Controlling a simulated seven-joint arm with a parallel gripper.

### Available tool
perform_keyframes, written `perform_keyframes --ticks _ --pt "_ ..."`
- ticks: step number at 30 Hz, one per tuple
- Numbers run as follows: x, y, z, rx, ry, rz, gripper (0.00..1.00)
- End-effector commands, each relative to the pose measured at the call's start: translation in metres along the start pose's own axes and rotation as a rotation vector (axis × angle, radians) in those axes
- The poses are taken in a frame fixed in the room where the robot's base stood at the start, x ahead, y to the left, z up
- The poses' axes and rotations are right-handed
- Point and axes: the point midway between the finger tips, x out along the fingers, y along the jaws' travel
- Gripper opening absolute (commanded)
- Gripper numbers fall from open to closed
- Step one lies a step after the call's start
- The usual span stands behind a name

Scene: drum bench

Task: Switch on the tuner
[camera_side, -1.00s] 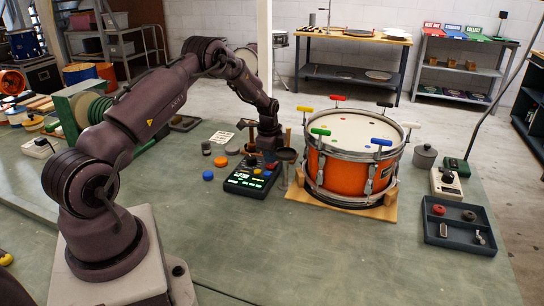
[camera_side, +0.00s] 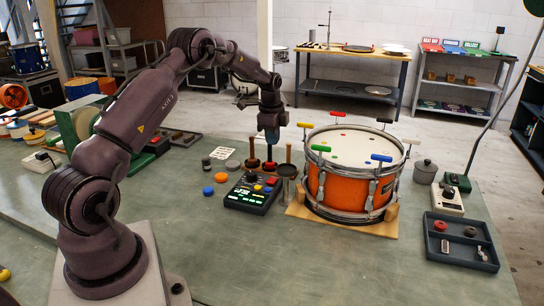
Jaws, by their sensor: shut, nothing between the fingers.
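A black box with a small lit green display and coloured buttons (camera_side: 252,194) lies on the bench left of the orange drum (camera_side: 340,186); it looks like the tuner, though I cannot read its label. My gripper (camera_side: 271,140) is shut and empty, pointing down above and behind the box's right rear, apart from it. A pale device with a dark knob (camera_side: 447,200) and a small dark green box (camera_side: 457,182) stand right of the drum. The drum sits on a wooden base, with coloured T-handled keys around its rim.
Wooden-handled tools and a grey cup-topped stand (camera_side: 286,182) stand close behind and right of the black box. A dark tray (camera_side: 461,242) holds small parts at right. The front bench is clear.

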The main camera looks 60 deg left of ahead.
Motion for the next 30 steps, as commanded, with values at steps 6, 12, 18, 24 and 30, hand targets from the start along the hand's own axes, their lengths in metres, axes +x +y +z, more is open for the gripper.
perform_keyframes --ticks 6,12,18,24,30 --pt "-0.024 -0.006 0.001 -0.001 0.0 -0.002 0.0" --pt "-0.027 -0.007 0.001 -0.002 -0.001 -0.001 0.0" --pt "-0.027 -0.007 0.001 -0.002 -0.001 -0.001 0.0" --pt "-0.027 -0.007 0.001 -0.025 -0.001 -0.002 0.0" --pt "-0.014 0.006 0.002 -0.23 -0.008 0.035 0.0"
